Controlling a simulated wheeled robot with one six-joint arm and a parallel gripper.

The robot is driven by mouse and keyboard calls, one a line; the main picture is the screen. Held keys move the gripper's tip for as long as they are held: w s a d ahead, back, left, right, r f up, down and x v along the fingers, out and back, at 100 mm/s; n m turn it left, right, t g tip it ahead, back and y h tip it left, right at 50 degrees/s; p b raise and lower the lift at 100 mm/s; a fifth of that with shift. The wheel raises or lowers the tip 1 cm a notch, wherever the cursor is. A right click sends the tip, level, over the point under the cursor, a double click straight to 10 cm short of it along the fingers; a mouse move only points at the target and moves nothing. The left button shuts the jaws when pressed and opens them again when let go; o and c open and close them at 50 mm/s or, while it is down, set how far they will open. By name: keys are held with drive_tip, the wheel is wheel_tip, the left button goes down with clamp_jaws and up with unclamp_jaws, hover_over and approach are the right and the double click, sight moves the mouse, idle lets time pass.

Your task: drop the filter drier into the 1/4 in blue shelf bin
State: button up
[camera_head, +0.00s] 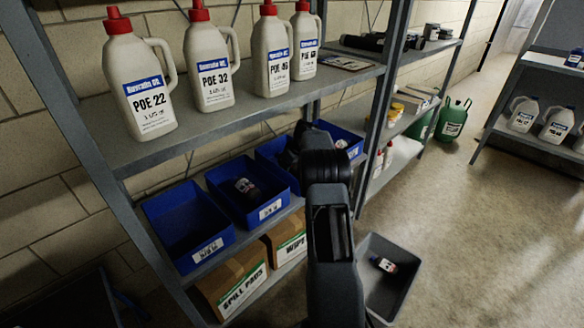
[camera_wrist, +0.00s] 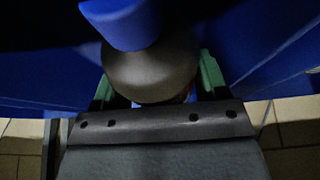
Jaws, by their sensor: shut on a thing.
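The filter drier (camera_wrist: 150,72) is a dark rounded cylinder with a blue end (camera_wrist: 122,22). It fills the space between the green-tipped fingers of my gripper (camera_wrist: 155,85), which is shut on it. Blue bin walls (camera_wrist: 265,45) show on both sides of it in the wrist view. In the head view my arm hides the fingers and the held drier; my wrist is over or in front of the third blue bin (camera_head: 268,151). The bin labels are too small to read surely, so I cannot tell which is the 1/4 in bin.
Another bin (camera_head: 352,136) is right of my wrist. White oil jugs (camera_head: 138,85) stand on the shelf above. A grey tray (camera_head: 395,298) below holds another drier (camera_head: 383,264).

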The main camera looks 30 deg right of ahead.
drive_tip(key=shift+f, duration=0.45)
drive_tip(key=shift+f, duration=0.1)
drive_tip(key=shift+f+b, duration=0.35)
drive_tip(key=shift+f, duration=0.15)
drive_tip(key=o, duration=1.2)
drive_tip(key=shift+o, duration=0.2)
drive_tip(key=shift+r, duration=0.1)
drive_tip(key=p+v, duration=0.3)
drive_tip(key=v, duration=0.5)
drive_tip(key=shift+r, duration=0.25)
